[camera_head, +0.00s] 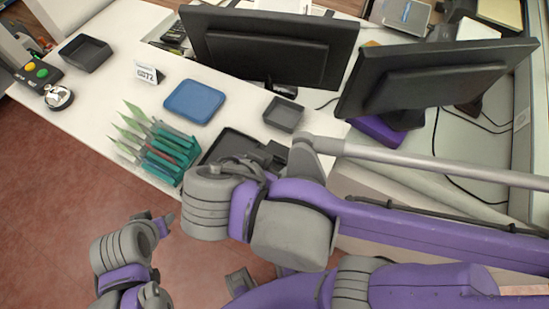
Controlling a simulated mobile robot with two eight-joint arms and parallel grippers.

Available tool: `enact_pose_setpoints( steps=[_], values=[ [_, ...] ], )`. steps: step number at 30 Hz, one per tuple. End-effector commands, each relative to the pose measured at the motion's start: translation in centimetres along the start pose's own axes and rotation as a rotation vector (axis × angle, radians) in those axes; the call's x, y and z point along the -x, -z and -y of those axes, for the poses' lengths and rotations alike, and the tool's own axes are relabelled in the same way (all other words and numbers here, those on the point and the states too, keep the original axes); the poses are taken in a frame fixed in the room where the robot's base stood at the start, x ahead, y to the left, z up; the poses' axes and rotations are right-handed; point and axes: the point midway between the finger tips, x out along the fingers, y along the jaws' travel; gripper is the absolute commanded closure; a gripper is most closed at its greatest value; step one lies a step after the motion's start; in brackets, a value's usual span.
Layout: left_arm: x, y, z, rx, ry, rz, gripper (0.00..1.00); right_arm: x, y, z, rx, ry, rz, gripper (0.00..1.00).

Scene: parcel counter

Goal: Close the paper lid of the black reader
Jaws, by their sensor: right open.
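A flat black device (228,145), apparently the black reader, lies at the near edge of the white counter, right of the teal rack. My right arm and gripper cover much of it, and I cannot make out its paper lid or the lid's position. My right gripper (266,156) is open, over or beside the device's right part; whether it touches is unclear. My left gripper (165,223) is low at the lower left, over the floor in the picture and away from the counter. Its fingers are too unclear to judge.
A teal rack with green cards (165,152) stands close left of the device. A blue tray (195,101) and a small dark tray (284,114) lie behind. Two monitors (270,45) (432,75) stand at the back. A bell (58,97) and an empty black tray (86,53) are far left.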

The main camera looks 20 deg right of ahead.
Motion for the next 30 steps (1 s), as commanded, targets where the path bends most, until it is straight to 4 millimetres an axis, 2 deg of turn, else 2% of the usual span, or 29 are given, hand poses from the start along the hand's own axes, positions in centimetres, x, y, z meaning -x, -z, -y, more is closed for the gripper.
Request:
enact_pose_setpoints(
  steps=[6, 13, 18, 30],
  values=[
    [0.1, 0.1, 0.0, 0.000, 0.000, -0.001, 0.53, 4.5, -0.1, 0.1, 0.006, 0.005, 0.002, 0.32],
    [0.2, 0.2, 0.0, 0.000, 0.000, -0.001, 0.53, 8.1, 0.0, 0.0, 0.002, 0.002, 0.001, 0.32],
    [0.2, 0.2, 0.0, 0.000, 0.000, -0.001, 0.53, 9.0, 0.0, 0.0, 0.001, 0.001, 0.001, 0.32],
    [0.2, 0.2, 0.0, 0.000, 0.000, -0.001, 0.53, 9.1, 0.0, 0.0, 0.000, 0.000, 0.001, 0.32]
  ],
)
